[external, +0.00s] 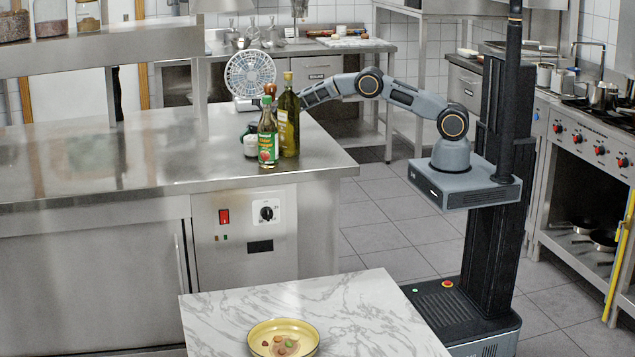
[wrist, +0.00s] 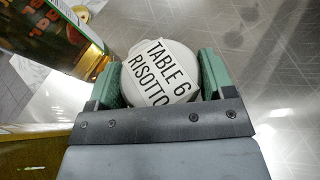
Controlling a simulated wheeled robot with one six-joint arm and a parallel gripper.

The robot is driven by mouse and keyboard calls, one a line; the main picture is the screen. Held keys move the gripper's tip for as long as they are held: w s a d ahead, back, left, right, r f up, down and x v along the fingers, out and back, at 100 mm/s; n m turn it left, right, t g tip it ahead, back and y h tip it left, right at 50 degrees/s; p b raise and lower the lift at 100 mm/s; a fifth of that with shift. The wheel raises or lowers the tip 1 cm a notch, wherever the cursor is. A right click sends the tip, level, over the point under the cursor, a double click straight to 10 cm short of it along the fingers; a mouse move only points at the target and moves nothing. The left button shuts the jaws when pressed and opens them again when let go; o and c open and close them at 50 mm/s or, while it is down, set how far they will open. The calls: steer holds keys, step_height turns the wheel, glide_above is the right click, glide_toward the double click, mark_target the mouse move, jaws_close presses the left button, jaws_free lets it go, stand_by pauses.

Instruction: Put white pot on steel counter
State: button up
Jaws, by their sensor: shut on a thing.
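The white pot (wrist: 187,55) has a round lid with a label reading "TABLE 6 RISOTTO". In the wrist view it sits between the green fingers of my gripper (wrist: 160,74), which is shut on it. In the external view a part of the pot (external: 250,146) shows just left of the bottles, at the steel counter (external: 120,160). My gripper is mostly hidden there behind the bottles. I cannot tell whether the pot touches the counter.
A sauce bottle (external: 268,143) and a taller oil bottle (external: 288,122) stand close in front of the pot. A small fan (external: 250,74) is behind it. The counter's left part is clear. A marble table (external: 370,310) in front holds a yellow bowl (external: 283,325).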

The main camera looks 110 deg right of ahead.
steer(key=shift+f, duration=0.15)
steer(key=o, duration=1.1)
steer(key=shift+r, duration=0.35)
steer(key=b+v, duration=0.1)
steer(key=v, duration=0.6)
steer(key=shift+s+d+f, duration=0.1)
steer(key=shift+d+f, duration=0.05)
steer(key=shift+f, duration=0.05)
steer(key=shift+s+d+r, duration=0.1)
steer(key=shift+s, duration=0.05)
